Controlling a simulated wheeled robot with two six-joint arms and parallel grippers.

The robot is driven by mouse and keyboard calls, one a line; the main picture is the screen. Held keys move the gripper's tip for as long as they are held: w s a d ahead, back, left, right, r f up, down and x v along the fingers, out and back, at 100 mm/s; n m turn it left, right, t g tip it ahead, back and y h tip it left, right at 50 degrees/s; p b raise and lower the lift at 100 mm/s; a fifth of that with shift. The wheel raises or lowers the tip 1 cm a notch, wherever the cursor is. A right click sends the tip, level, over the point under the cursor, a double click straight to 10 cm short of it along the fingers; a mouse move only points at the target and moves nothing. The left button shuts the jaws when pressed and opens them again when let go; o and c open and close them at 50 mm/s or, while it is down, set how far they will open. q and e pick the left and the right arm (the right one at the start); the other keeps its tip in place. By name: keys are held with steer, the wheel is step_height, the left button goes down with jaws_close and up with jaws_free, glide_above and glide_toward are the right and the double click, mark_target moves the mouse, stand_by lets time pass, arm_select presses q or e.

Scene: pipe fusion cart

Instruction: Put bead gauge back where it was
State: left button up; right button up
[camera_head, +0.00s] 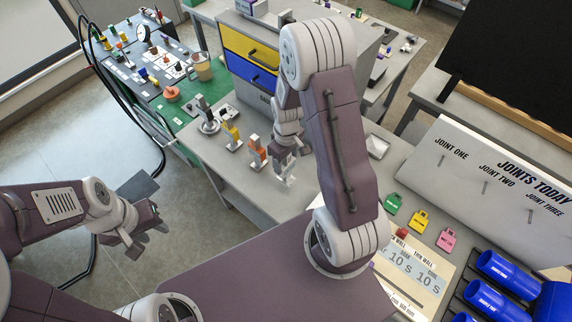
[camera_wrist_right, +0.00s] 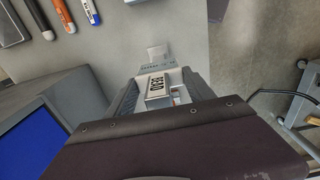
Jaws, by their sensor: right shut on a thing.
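The bead gauge (camera_wrist_right: 167,91) is a small pale block with a "BEAD" label, between the fingers of my right gripper (camera_wrist_right: 168,86) in the right wrist view. The gripper is shut on it. A pale flat piece (camera_wrist_right: 157,55) shows just beyond the fingertips over the grey table. In the head view my right gripper (camera_head: 286,163) points down over the table, and the gauge is too small there to read. Whether it touches the table, I cannot tell. My left gripper (camera_head: 140,232) is open and empty, left of the table over the floor.
Orange (camera_head: 257,153), yellow (camera_head: 230,134) and grey (camera_head: 207,114) upright pieces stand in a row left of my right gripper. A drawer cabinet (camera_head: 238,42) stands behind. Colored tags (camera_head: 419,221) and blue pipes (camera_head: 510,272) lie at right. Pens (camera_wrist_right: 64,16) lie nearby.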

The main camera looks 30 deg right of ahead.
mark_target(286, 166)
steer(key=f, duration=0.1)
steer(key=f+p, duration=0.1)
steer(key=f, duration=0.1)
steer(key=shift+s+f, duration=0.2)
steer(key=shift+f, duration=0.1)
steer(key=shift+w+f, duration=0.15)
steer(key=shift+w, duration=0.05)
steer(key=shift+f, duration=0.15)
steer(key=o, duration=1.2)
steer(key=shift+s, duration=0.1)
steer(key=shift+o, duration=0.2)
